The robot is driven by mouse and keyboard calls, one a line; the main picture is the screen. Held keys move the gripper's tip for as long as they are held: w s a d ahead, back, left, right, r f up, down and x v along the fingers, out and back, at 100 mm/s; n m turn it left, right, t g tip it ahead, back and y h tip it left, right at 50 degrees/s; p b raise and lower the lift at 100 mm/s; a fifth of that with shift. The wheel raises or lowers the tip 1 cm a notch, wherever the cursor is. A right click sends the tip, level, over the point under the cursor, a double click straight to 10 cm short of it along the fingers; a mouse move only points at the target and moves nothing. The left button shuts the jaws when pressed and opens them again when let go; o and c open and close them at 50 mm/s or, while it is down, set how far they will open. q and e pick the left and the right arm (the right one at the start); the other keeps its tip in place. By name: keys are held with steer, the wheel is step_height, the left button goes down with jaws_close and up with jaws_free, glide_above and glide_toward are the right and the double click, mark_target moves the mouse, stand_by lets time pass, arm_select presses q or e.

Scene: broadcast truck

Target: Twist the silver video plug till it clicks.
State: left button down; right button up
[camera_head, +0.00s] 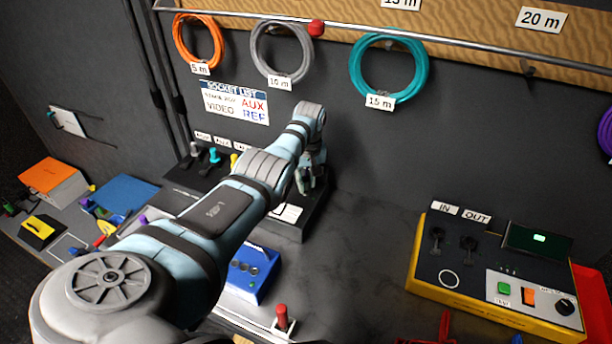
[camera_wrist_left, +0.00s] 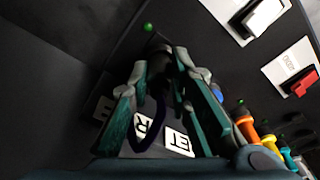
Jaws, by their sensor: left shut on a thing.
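My left gripper (camera_head: 311,182) is at the dark socket panel (camera_head: 316,217) against the back wall, and my arm hides part of that panel. In the left wrist view my left gripper (camera_wrist_left: 163,72) has its two teal fingers closed in on a dark greyish plug (camera_wrist_left: 159,54) at the panel face. The plug is in shadow, so its silver colour and how far it is turned cannot be told. A dark cable hangs between the fingers. The right gripper is not in view.
In the left wrist view, orange (camera_wrist_left: 246,128) and yellow (camera_wrist_left: 265,140) plugs stand right of my fingers, with a red switch (camera_wrist_left: 304,84) above. A yellow-edged tester box (camera_head: 490,275) stands at right. A blue box (camera_head: 252,272) sits below my arm.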

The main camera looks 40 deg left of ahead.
arm_select(q)
steer(key=shift+m+p, duration=0.35)
steer(key=shift+m, duration=0.15)
steer(key=shift+m+p, duration=0.35)
steer(key=shift+m, duration=0.95)
steer(key=shift+s+m+h, duration=0.1)
steer(key=shift+m+h, duration=0.2)
steer(key=shift+m, duration=1.4)
